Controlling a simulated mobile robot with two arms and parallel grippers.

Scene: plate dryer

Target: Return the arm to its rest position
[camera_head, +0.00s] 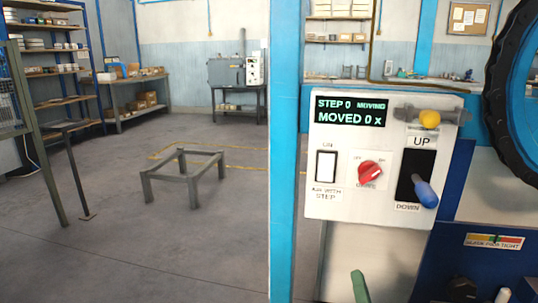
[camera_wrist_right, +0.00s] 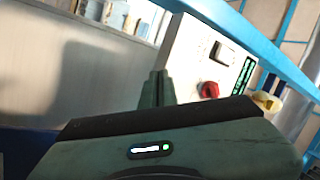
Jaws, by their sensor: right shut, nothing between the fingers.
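My right gripper (camera_head: 360,287) shows at the bottom edge of the head view, as a green fingertip below the control panel (camera_head: 326,125). It is apart from the panel's controls and holds nothing. In the right wrist view the same gripper (camera_wrist_right: 158,88) has its fingers together, with the panel (camera_wrist_right: 187,60) just beyond them to the right. Most of the right arm is out of the head view. My left gripper shows in neither view.
The panel has a display reading "STEP 0 MOVING, MOVED 0 x", a white rocker switch (camera_head: 326,166), a red knob (camera_head: 370,172) and a blue-handled lever (camera_head: 425,193) near DOWN. A blue post (camera_head: 283,150) stands left of it. Open floor and a low metal frame (camera_head: 183,173) lie further left.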

